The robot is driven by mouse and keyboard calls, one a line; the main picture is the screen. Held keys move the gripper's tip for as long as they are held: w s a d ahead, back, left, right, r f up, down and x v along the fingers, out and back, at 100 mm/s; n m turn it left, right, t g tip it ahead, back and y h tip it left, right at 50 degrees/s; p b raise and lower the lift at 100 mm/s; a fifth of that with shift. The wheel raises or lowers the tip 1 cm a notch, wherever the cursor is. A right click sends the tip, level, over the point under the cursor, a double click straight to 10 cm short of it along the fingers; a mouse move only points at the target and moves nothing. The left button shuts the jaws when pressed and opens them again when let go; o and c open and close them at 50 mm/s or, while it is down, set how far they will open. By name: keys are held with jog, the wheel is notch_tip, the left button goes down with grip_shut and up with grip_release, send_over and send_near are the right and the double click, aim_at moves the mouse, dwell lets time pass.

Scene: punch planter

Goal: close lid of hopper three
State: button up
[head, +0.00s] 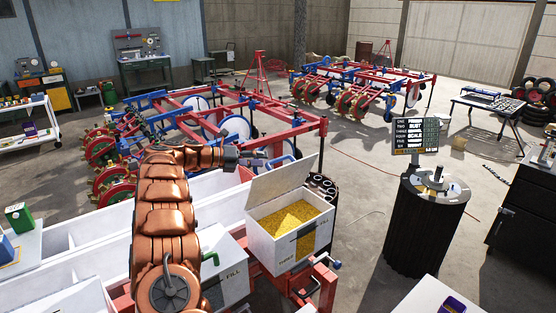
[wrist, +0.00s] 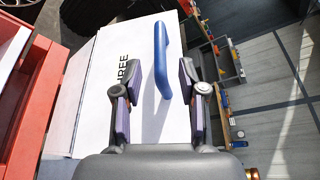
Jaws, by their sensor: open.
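Hopper three (head: 283,245) is a white box with yellow grain inside and a "FILL" mark on its front. Its lid (head: 285,185) stands raised and tilted, with its inner face towards the head camera. In the wrist view the outer face of the lid (wrist: 95,90) shows part of the word "THREE" and a blue handle (wrist: 160,60). My gripper (head: 258,160) is at the outer side of the lid near its upper left. In the wrist view the open fingers (wrist: 157,92) lie either side of the handle's lower end; contact cannot be told.
A closed white hopper (head: 225,265) stands to the left of hopper three. A dark drum (head: 425,225) with a label sign (head: 415,137) stands to the right. The red planter frame (head: 305,125) lies behind. Open floor (head: 365,175) shows between hopper and drum.

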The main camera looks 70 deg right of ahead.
aim_at(278, 160)
jog(key=p+x, duration=0.2)
jog(key=x, duration=0.4)
jog(key=shift+s+d+p, duration=0.15)
jog(key=shift+s+p, duration=0.05)
jog(key=shift+p, duration=0.2)
jog(key=shift+s+d+f, duration=0.15)
jog(key=shift+s+d, duration=0.1)
grip_shut()
